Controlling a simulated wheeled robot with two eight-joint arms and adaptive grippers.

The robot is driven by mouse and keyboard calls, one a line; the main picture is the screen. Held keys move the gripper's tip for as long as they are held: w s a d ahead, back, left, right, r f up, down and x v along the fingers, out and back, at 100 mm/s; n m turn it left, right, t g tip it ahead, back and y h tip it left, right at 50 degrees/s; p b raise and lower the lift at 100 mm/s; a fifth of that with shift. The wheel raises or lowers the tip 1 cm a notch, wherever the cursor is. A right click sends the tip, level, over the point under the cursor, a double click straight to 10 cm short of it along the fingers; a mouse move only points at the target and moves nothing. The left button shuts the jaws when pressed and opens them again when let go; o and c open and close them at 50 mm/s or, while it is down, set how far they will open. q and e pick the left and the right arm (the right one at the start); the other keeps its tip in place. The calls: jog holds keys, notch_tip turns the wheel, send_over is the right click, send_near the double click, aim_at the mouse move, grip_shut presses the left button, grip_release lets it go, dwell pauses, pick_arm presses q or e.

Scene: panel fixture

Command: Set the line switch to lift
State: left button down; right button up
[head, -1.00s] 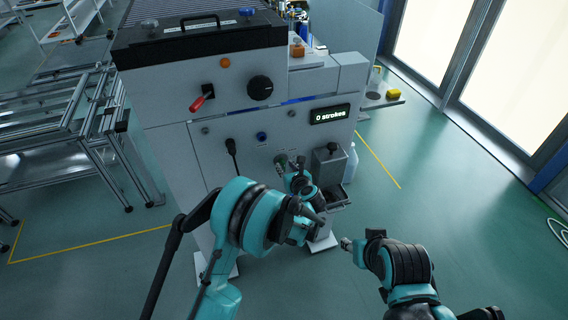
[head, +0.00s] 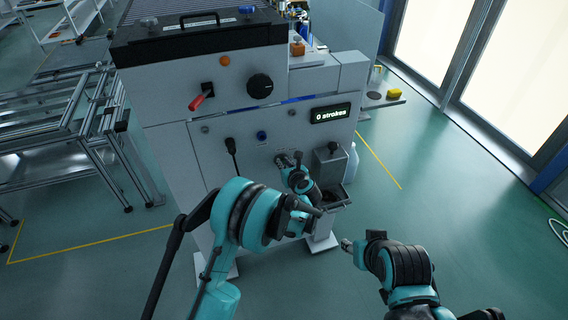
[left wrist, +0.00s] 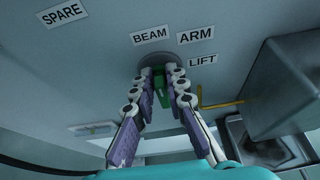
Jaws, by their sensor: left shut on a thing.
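The line switch (left wrist: 162,92) has a green handle on a round grey base and sits low on the front panel. Labels BEAM (left wrist: 152,34), ARM (left wrist: 195,34) and LIFT (left wrist: 202,60) stand around its base. My left gripper (left wrist: 165,82) is shut on the green handle, with a finger on each side. The fingers partly hide the handle, and I cannot tell which label it points to. In the head view, my left gripper (head: 287,159) is at the panel and covers the switch. My right gripper (head: 347,244) hangs in front of the machine, touching nothing; its jaws are too small to read.
A SPARE label (left wrist: 62,13) is at the left. A grey box (left wrist: 285,85) juts from the panel close to the right of my left gripper. The panel also carries a red-handled lever (head: 202,97), a black knob (head: 260,87) and a display reading "0 strokes" (head: 330,114).

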pick_arm(q)
jog(key=shift+d, duration=0.1)
jog(key=shift+w+d+f+m+t+y+b, duration=0.15)
jog(key=shift+d+f+m+y+b, duration=0.15)
jog(key=shift+m+y+b, duration=1.4)
jog(key=shift+d+f+m+t+y+b, duration=0.1)
jog(key=shift+d+f+m+y+b, duration=0.45)
jog(key=shift+m, duration=2.2)
jog(key=shift+w+a+f+m+t+y+b, duration=0.15)
jog(key=shift+m+y+b, duration=0.7)
jog(key=shift+m+y, duration=1)
jog(key=shift+d+m+h, duration=0.1)
jog(key=shift+m+h, duration=0.3)
jog(key=shift+m, duration=0.1)
jog(key=c, duration=1.6)
grip_release()
jog(key=shift+r, duration=0.1)
